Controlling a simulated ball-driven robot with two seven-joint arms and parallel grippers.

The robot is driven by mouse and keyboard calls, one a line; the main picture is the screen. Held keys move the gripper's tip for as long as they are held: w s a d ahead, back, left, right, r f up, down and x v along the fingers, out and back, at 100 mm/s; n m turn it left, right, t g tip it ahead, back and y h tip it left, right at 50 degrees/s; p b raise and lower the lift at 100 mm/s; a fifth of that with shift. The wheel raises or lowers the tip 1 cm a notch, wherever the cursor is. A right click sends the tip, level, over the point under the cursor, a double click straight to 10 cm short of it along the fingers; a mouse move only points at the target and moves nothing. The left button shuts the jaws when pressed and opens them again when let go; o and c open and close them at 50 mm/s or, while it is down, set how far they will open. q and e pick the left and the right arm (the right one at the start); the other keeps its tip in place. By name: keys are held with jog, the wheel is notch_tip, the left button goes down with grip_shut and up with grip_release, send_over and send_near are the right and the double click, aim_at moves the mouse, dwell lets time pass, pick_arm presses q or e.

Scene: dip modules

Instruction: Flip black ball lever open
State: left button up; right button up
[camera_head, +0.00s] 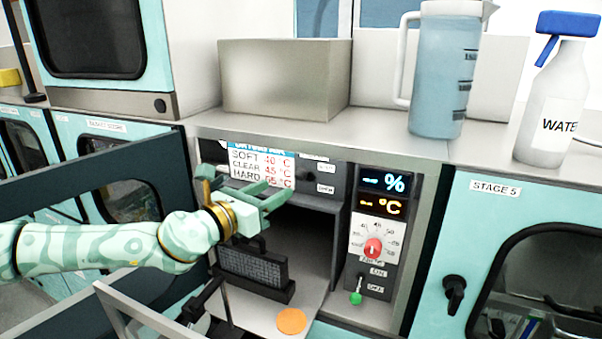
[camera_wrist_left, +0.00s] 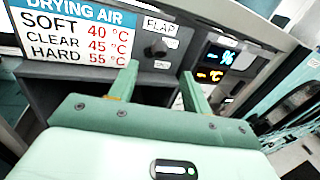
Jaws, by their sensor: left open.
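The black ball lever (camera_wrist_left: 155,48) shows in the left wrist view as a dark round knob on the grey panel, beside a FLAP label (camera_wrist_left: 160,25). My left gripper (camera_wrist_left: 158,72) is open and empty, its two green fingers pointing toward the panel with the knob seen between and beyond the tips. In the head view my left gripper (camera_head: 272,190) reaches in from the left in front of the drying machine's upper panel. There the knob is too dark and small to make out clearly. I cannot tell whether the fingers touch it. My right gripper is not in view.
Below the panel is an open chamber with a black mesh block (camera_head: 255,270) and an orange disc (camera_head: 291,321) on its floor. Right of it are a red dial (camera_head: 373,248) and a green-tipped switch (camera_head: 356,298). A jug (camera_head: 445,80) and spray bottle (camera_head: 550,100) stand on top.

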aim_at(296, 177)
pick_arm(q)
jog(key=x, duration=0.9)
jog(key=shift+w, duration=0.1)
jog(key=shift+w+d+r, duration=0.1)
jog(key=shift+w+d, duration=0.2)
jog(key=shift+w, duration=0.1)
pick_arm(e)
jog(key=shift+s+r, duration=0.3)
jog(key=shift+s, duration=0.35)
